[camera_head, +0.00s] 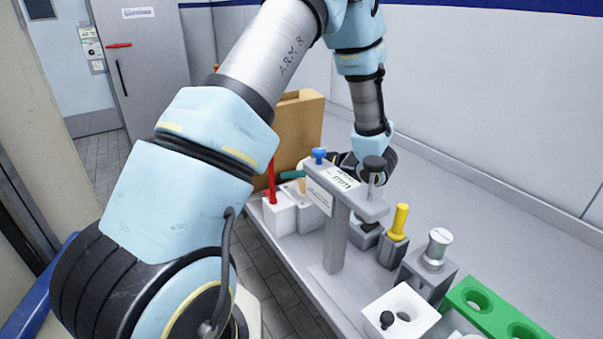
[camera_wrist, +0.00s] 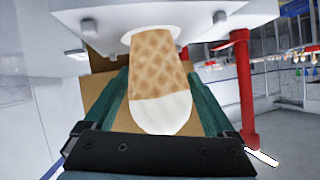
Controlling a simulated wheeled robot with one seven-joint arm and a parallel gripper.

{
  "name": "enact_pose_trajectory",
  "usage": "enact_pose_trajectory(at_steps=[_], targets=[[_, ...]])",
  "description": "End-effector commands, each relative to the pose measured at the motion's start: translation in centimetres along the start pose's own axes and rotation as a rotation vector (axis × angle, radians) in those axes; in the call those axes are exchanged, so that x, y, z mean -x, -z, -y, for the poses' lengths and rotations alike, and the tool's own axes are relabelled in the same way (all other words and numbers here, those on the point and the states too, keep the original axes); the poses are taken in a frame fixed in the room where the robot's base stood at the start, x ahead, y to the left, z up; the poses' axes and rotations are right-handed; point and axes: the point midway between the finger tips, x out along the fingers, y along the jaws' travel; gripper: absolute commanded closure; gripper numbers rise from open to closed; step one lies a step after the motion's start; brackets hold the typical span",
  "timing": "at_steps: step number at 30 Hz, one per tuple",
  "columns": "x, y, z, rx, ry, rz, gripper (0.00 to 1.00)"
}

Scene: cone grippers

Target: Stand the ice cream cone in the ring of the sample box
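The ice cream cone (camera_wrist: 158,65) has a tan waffle body and a rounded white top. In the wrist view, which is upside down, its narrow end is inside a ring (camera_wrist: 128,37) on the pale sample box (camera_wrist: 88,30). It stands about upright, white top away from the box. My gripper (camera_wrist: 158,78) has green fingers on either side of the cone. They look spread, with brown background between them and the cone; contact at the tips is hard to judge. The head view shows a small part of the cone (camera_head: 302,185) behind the grey stand.
A tall grey stand (camera_head: 337,240) is just in front. A red rod (camera_wrist: 243,90) rises beside the cone. A cardboard box (camera_head: 300,125) stands behind. Yellow-handled (camera_head: 398,222) and silver-knobbed (camera_head: 437,250) items and a green rack (camera_head: 500,310) crowd the bench to the right.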

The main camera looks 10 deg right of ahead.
Motion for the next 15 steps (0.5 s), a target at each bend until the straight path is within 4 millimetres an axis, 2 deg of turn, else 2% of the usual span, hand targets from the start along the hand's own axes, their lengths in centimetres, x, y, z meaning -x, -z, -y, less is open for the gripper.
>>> enact_pose_trajectory(at_steps=[2,10,15], targets=[[0.0,0.0,0.0,0.0,0.0,0.0,0.0],[0.1,0.0,0.0,0.0,0.0,0.0,0.0],[1.8,-0.1,-0.1,0.002,-0.003,-0.002,0.0]])
